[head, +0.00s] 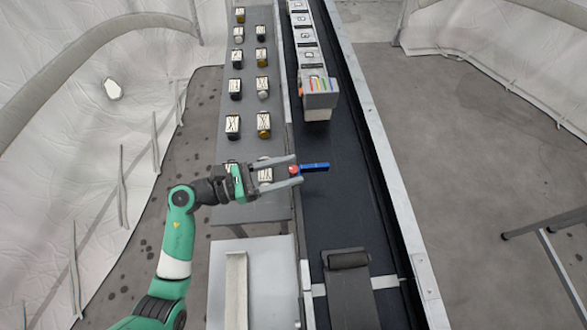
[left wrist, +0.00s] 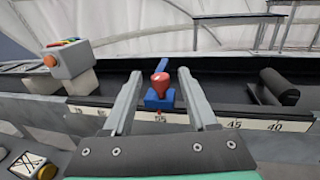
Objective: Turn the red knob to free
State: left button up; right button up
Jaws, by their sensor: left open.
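The red knob (head: 294,170) sits at the near end of a blue bar (head: 315,166) on the edge of the dark channel. In the left wrist view the red knob (left wrist: 160,80) stands upright on a blue block (left wrist: 160,99). My left gripper (head: 297,172) is open, with one finger on each side of the knob. In the left wrist view the fingers (left wrist: 157,82) show gaps on both sides of the knob, and I see no contact. My right gripper is not in view.
A grey box with coloured strips (head: 318,92) stands on the channel farther back. A dark roller (head: 348,259) lies nearer. Several small labelled jars (head: 263,125) stand on the grey table left of the channel. A white scale (left wrist: 255,124) runs along the rail.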

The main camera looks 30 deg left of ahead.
pick_arm(q)
jog(key=shift+x, duration=0.8)
grip_shut()
jog(key=shift+d+r+n+t+y+p, duration=0.1)
jog(key=shift+r+n+t+y+p, duration=0.25)
jog(key=shift+p, duration=0.5)
jog(key=shift+f+n+t+y, duration=0.15)
jog(key=shift+n+t+y, duration=0.1)
jog(key=shift+y, duration=0.2)
jog(key=shift+f, duration=0.15)
grip_release()
